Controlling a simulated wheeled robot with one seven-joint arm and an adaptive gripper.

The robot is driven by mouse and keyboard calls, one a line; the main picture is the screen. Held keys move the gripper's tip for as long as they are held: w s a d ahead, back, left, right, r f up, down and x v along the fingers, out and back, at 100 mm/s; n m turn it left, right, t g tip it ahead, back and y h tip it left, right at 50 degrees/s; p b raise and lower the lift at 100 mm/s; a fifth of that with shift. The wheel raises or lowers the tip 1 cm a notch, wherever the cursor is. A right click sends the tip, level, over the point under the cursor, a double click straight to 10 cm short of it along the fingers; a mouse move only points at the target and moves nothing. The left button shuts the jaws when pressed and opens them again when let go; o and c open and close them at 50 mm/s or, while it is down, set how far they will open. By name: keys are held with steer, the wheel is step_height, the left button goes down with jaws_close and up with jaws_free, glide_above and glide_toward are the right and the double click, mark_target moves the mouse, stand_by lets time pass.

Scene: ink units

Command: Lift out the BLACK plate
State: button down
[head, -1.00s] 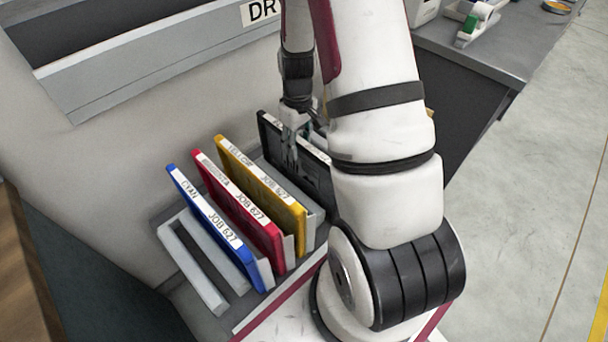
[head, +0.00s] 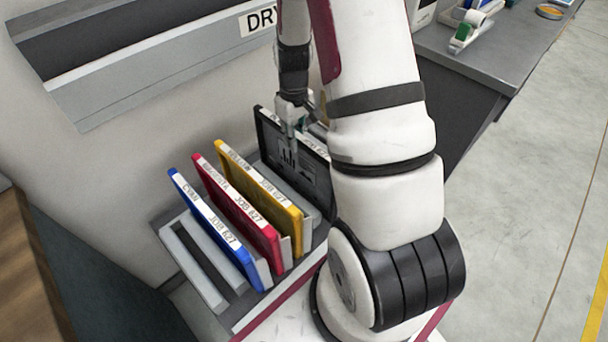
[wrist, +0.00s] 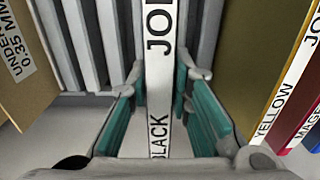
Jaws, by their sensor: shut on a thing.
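The black plate (head: 312,176) stands upright at the right end of the rack (head: 192,264), its face with pale markings showing in the head view. My gripper (head: 291,128) is shut on its upper edge. In the wrist view my gripper's (wrist: 160,92) teal pads lie on either side of the black plate's white label strip (wrist: 160,50), which reads "BLACK" and "JO". My arm hides the plate's right part in the head view. I cannot tell whether its lower edge is clear of the slot.
Yellow (head: 262,190), magenta (head: 238,207) and blue (head: 212,228) plates stand left of the black one. A grey bench (head: 480,60) is at upper right. Brown boards (wrist: 32,75) flank the wrist view's left.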

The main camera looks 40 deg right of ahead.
steer(key=shift+r+p, duration=2)
steer(key=shift+r, duration=1.6)
